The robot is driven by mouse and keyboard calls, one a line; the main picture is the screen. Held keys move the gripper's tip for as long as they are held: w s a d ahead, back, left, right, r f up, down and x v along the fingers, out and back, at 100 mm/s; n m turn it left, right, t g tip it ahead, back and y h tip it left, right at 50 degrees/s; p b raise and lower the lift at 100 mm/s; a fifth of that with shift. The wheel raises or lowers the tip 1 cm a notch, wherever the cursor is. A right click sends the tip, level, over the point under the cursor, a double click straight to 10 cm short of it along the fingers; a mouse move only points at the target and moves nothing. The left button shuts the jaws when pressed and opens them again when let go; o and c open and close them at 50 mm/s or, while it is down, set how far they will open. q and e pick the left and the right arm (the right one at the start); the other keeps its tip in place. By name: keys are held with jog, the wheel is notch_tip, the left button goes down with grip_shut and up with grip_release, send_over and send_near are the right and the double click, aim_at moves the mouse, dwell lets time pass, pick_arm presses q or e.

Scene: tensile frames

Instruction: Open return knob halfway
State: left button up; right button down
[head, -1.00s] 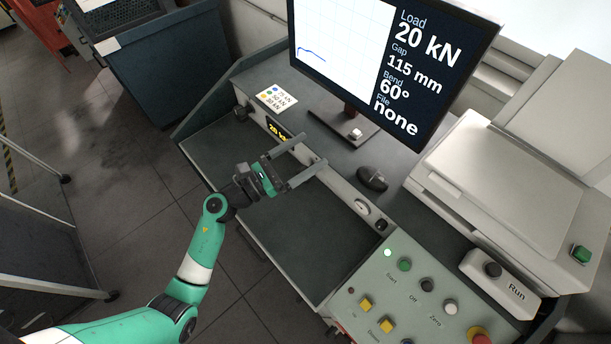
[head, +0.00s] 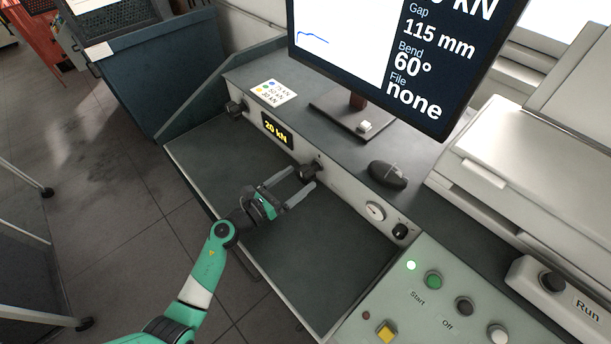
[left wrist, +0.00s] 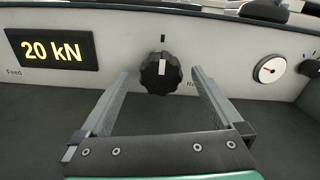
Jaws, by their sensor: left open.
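The return knob (head: 308,171) is a black ribbed knob on the pale front panel. Its white mark points straight up at a tick in the left wrist view (left wrist: 161,70). A label beside it, partly hidden by a finger, starts with "Re". My left gripper (head: 304,177) is open and faces the knob. In the left wrist view its two fingers (left wrist: 159,73) lie on either side of the knob with gaps; I cannot tell whether the tips reach past its front. My right gripper is not in view.
A yellow "20 kN" display (head: 277,129) is left of the knob, with another black knob (head: 236,108) beyond it. A gauge (head: 375,211) and a dark knob (head: 400,230) are to the right. The dark shelf (head: 315,245) below is clear. A button panel (head: 450,290) stands at right.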

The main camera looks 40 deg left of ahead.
aim_at(301, 177)
pick_arm(q)
jog(key=w, duration=0.3)
jog(key=shift+w+d+b, duration=0.15)
jog(key=shift+w+b, duration=0.2)
jog(key=shift+b, duration=0.05)
jog(key=c, duration=1.4)
